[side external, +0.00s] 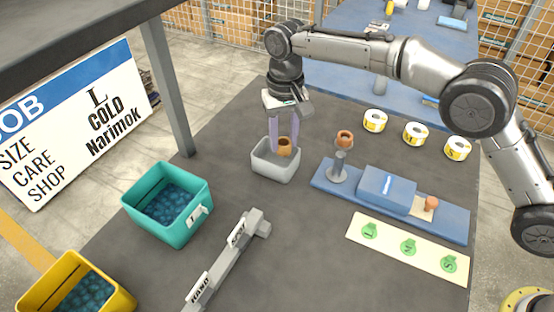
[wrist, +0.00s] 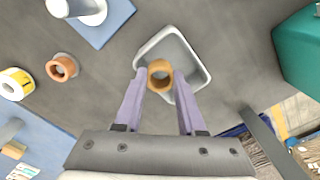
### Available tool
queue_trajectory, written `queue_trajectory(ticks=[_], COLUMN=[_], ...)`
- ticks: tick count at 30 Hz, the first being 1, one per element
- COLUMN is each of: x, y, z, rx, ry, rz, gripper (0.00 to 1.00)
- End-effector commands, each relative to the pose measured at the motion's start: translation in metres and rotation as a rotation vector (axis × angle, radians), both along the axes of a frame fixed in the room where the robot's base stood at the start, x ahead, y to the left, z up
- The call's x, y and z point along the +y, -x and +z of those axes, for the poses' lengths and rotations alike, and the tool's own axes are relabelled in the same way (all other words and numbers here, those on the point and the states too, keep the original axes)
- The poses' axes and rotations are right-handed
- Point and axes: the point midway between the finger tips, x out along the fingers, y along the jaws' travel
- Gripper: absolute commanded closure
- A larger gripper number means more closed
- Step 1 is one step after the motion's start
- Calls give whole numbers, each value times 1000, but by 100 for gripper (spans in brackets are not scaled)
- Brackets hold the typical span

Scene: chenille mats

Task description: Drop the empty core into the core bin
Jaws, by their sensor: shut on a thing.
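My gripper (side external: 283,145) points down and is shut on an orange-brown empty core (side external: 285,150), a short hollow ring held between the two lilac fingers. In the wrist view the core (wrist: 153,82) sits between the fingertips, over the opening of the grey core bin. The core bin (side external: 272,173) is a small open tray on the dark table; it also shows in the wrist view (wrist: 196,98). The core is at or just above the rim; its exact height is hard to tell. The bin floor is partly hidden.
A blue board (side external: 322,180) with a grey post (side external: 338,172) stands right of the bin. Several yellow-white rolls (side external: 375,121) sit further back. A teal bin (side external: 184,222) is at front left. A grey bar fixture (side external: 225,262) lies in front.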

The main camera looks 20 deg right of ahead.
Motion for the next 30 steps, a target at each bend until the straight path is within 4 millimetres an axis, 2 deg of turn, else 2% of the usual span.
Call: queue_trajectory(ticks=[2, 3, 8, 9, 20, 30], x=[0, 0, 0, 0, 0, 1], y=[0, 0, 0, 0, -1, -1], z=[0, 0, 0, 0, 6, 54], rx=[0, 0, 0, 0, -3, -3], ry=[0, 0, 0, 0, -2, -2], rz=[0, 0, 0, 0, 0, 0], gripper=[100, 58, 29, 26, 26, 26])
